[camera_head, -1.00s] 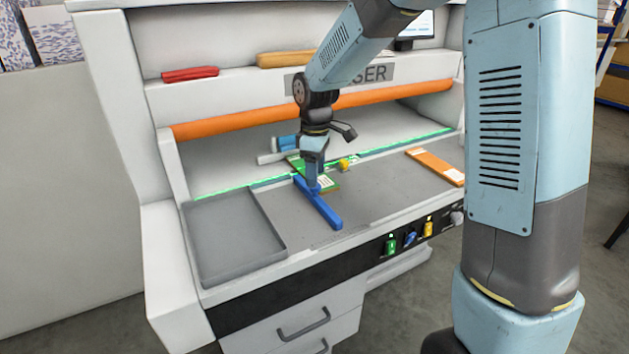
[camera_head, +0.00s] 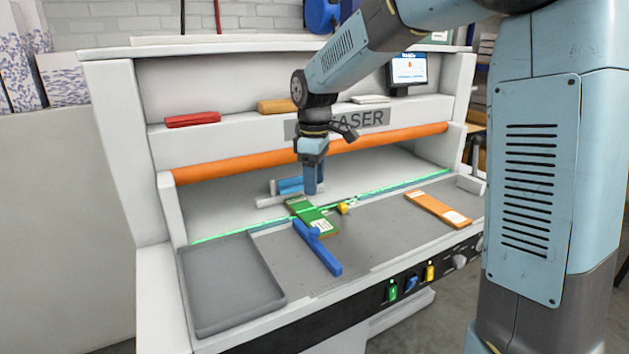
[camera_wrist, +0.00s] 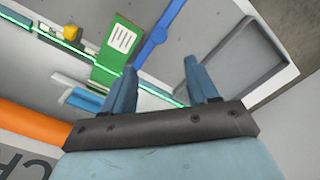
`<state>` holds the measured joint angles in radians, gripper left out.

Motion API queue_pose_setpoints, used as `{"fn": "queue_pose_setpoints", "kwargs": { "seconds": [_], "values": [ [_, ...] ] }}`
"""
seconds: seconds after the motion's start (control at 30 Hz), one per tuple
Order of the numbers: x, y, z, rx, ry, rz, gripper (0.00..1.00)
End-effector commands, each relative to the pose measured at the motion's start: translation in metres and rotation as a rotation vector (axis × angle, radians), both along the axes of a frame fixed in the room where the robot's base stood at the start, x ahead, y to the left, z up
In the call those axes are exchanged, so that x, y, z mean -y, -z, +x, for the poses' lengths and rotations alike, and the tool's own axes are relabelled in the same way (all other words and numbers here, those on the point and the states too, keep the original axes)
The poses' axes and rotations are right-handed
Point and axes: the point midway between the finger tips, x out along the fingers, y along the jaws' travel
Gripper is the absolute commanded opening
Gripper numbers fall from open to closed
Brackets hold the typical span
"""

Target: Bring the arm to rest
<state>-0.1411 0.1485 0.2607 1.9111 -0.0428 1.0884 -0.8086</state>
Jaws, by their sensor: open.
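My gripper (camera_head: 311,183) hangs above the machine's grey bed, fingers pointing down. It is open and empty; in the wrist view its two blue fingers (camera_wrist: 162,90) stand apart with nothing between them. Below it a green board with a white label (camera_head: 313,216) lies across the glowing green line. A blue bar with a knob (camera_head: 318,249) lies on the bed in front of the gripper, clear of the fingers. The green board (camera_wrist: 117,48) and the blue bar (camera_wrist: 158,33) also show in the wrist view.
A grey tray (camera_head: 191,322) sits at the bed's left, and an orange board (camera_head: 438,209) lies at the right. An orange roller (camera_head: 235,164) spans the machine behind. A red item (camera_head: 192,119) and a screen (camera_head: 407,70) are on the machine above.

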Motion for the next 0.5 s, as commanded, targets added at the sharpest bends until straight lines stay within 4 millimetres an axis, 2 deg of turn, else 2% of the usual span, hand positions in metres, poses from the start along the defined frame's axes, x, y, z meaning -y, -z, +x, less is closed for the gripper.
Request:
{"fn": "queue_pose_setpoints", "kwargs": {
  "seconds": [0.17, 0.27, 0.5],
  "values": [
    [0.007, -0.007, -0.006, 0.016, 0.031, 0.000, 0.59],
    [0.022, -0.018, -0.017, 0.043, 0.095, -0.001, 0.59],
    [0.067, -0.048, -0.061, 0.135, 0.319, 0.014, 0.59]
  ]
}}
